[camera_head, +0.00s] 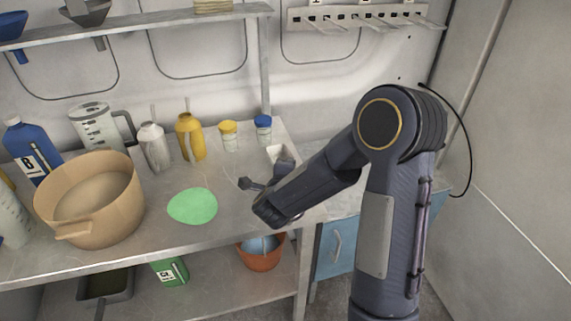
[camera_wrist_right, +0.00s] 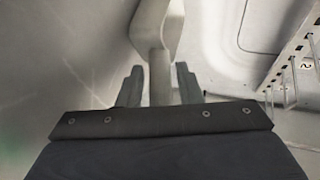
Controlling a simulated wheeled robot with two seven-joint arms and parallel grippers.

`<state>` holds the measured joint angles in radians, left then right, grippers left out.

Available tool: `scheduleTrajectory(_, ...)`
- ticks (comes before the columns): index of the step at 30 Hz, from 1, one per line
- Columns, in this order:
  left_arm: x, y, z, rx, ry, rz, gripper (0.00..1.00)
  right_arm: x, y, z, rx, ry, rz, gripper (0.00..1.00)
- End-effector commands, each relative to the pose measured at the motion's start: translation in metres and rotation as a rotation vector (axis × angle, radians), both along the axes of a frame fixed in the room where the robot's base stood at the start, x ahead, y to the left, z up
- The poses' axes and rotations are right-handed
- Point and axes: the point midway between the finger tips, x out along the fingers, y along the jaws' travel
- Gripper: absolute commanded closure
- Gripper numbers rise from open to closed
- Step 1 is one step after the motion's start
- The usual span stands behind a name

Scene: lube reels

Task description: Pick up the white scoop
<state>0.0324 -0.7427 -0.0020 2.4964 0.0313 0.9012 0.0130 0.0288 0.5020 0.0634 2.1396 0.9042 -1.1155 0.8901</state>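The white scoop (camera_head: 280,151) is at the right end of the metal table in the head view, partly hidden by my right arm. In the right wrist view its pale handle (camera_wrist_right: 160,78) runs down between the two dark fingers of my right gripper (camera_wrist_right: 160,85), and its wider part is at the top. Narrow gaps seem to show between handle and fingers, so the gripper looks open around the handle. In the head view the right gripper (camera_head: 281,168) is close to the scoop and mostly hidden by the forearm. My left gripper is out of view.
Yellow-capped (camera_head: 228,134) and blue-capped (camera_head: 263,129) jars stand just left of the scoop, near the shelf post (camera_head: 265,70). A green patch (camera_head: 193,206) and a large tan pot (camera_head: 91,197) are further left. A hook rack (camera_head: 362,17) hangs on the wall.

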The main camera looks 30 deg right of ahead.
Motion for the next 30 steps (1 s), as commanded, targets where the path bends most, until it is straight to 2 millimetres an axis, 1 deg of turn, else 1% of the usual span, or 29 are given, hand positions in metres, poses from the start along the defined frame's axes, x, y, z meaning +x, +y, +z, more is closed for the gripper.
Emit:
scheduleTrajectory(3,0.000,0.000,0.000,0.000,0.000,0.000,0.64,0.000,0.000,0.000,0.000,0.000,0.000,0.68)
scheduleTrajectory(9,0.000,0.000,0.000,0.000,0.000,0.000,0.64,0.000,0.000,0.000,0.000,0.000,0.000,0.94)
scheduleTrajectory(11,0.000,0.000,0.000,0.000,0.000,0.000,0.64,0.000,0.000,0.000,0.000,0.000,0.000,1.00)
scheduleTrajectory(18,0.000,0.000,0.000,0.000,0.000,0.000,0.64,0.000,0.000,0.001,-0.001,-0.001,0.000,1.00)
scheduleTrajectory(23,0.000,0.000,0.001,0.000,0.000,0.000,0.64,0.000,0.000,0.011,-0.002,-0.004,0.000,1.00)
scheduleTrajectory(26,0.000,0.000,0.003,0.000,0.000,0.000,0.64,0.000,0.000,0.025,-0.001,-0.006,0.000,1.00)
scheduleTrajectory(27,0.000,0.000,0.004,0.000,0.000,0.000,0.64,0.000,0.000,0.032,0.001,-0.007,-0.001,1.00)
scheduleTrajectory(28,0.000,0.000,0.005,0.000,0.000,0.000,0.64,-0.001,0.002,0.039,0.000,-0.008,0.001,1.00)
scheduleTrajectory(30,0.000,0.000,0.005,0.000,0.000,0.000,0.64,-0.010,0.013,0.052,0.001,-0.008,0.004,1.00)
